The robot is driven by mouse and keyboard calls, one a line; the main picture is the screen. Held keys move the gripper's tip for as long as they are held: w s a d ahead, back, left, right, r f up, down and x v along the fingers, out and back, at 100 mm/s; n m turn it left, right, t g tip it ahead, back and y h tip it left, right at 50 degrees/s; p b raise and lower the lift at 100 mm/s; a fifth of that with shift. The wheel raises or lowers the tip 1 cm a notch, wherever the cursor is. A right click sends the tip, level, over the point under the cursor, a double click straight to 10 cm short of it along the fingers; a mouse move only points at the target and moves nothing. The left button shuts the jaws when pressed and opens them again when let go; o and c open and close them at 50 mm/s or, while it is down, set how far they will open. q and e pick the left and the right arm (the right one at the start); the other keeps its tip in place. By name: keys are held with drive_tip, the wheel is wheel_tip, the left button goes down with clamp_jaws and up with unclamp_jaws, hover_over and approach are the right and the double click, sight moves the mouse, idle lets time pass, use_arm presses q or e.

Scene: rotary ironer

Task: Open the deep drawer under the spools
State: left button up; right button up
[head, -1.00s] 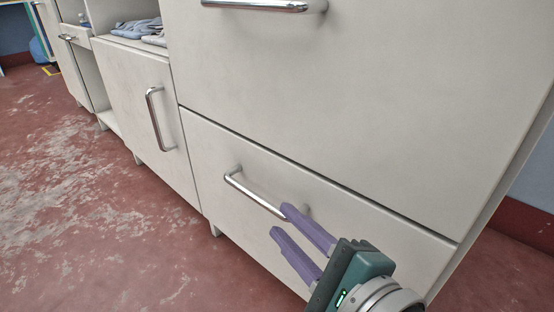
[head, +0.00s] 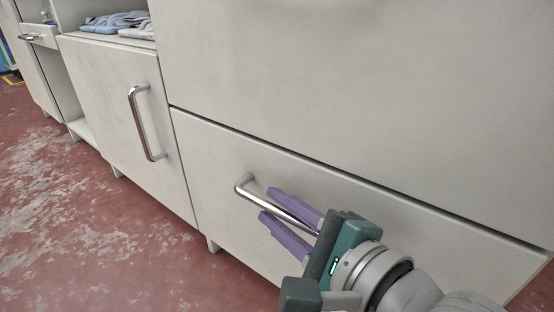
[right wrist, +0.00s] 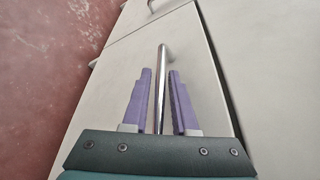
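The deep drawer (head: 215,160) is the lowest front of the near cabinet. Its plain light-grey front sits flush below the panel above. Its chrome bar handle (head: 243,186) is partly covered by my right gripper (head: 266,203). The two purple fingers lie on either side of the bar. In the right wrist view the handle (right wrist: 160,95) runs between the fingers of the right gripper (right wrist: 160,72), with a gap visible on each side, so the gripper is open around it. The drawer front (right wrist: 115,90) lies behind. My left gripper is not in view.
To the left is a cabinet door (head: 105,100) with an upright chrome handle (head: 140,125). Folded cloths (head: 115,22) lie on the shelf above it. The worn red floor (head: 90,220) in front is clear.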

clamp_jaws()
idle(1.2)
